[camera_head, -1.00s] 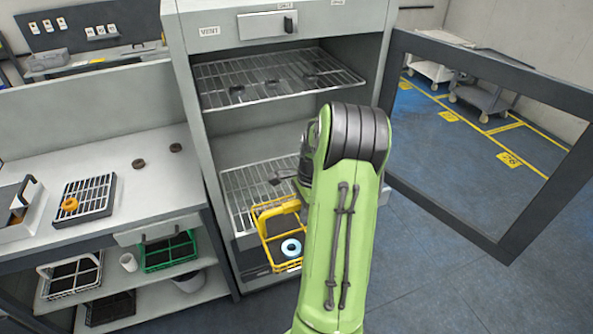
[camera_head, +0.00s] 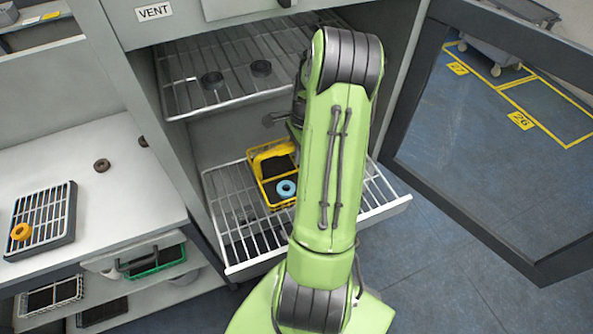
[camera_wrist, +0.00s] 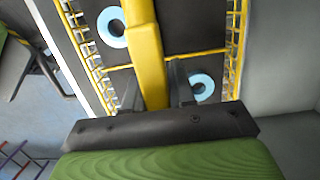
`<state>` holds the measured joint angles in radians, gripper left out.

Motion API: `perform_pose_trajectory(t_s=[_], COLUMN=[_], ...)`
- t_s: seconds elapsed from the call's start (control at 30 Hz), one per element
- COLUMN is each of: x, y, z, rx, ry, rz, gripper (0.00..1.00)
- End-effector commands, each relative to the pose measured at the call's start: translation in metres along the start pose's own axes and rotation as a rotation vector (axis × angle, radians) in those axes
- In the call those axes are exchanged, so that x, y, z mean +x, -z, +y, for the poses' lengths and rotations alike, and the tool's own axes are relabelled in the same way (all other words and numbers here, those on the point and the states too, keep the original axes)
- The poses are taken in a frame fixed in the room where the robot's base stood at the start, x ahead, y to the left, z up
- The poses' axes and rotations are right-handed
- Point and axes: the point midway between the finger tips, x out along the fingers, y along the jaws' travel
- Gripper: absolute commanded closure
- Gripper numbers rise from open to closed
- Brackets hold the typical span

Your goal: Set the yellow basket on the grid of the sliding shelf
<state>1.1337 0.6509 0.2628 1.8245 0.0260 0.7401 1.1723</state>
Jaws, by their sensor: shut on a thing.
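The yellow basket (camera_head: 268,176) has a thick yellow handle and dark compartments, with a light-blue ring (camera_head: 286,188) in it. It is at the sliding shelf (camera_head: 240,255), a white wire grid that extends out of the cabinet's lower opening. The basket appears over the grid; I cannot tell whether it touches. In the wrist view my gripper (camera_wrist: 152,88) is shut on the basket's handle (camera_wrist: 145,45), and two light-blue rings (camera_wrist: 203,86) show in the basket. In the head view my green arm hides the gripper and part of the shelf.
An upper wire shelf (camera_head: 205,90) with dark rings sits above the basket. The open door (camera_head: 480,120) stands to the right. A counter (camera_head: 105,210) at left holds a rack (camera_head: 42,225) with an orange ring. The shelf's right front part looks bare.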

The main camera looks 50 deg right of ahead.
Motion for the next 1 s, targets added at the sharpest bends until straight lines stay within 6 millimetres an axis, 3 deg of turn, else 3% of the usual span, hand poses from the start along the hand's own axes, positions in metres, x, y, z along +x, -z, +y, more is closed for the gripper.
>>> perform_pose_trajectory(t_s=[0.1,0.43,0.77,0.8,0.97,1.0], x=[0.025,0.070,0.075,0.076,0.075,0.075], y=[0.003,0.010,0.011,0.011,0.011,0.011], z=[0.000,-0.001,-0.001,-0.001,-0.001,-0.001], rx=[-0.001,-0.001,-0.002,-0.001,-0.001,-0.001], ry=[-0.001,0.000,0.003,0.001,0.001,0.001], rz=[-0.002,-0.002,0.001,0.000,0.000,0.000], gripper=[1.00,1.00,1.00,0.74,0.50,0.50])
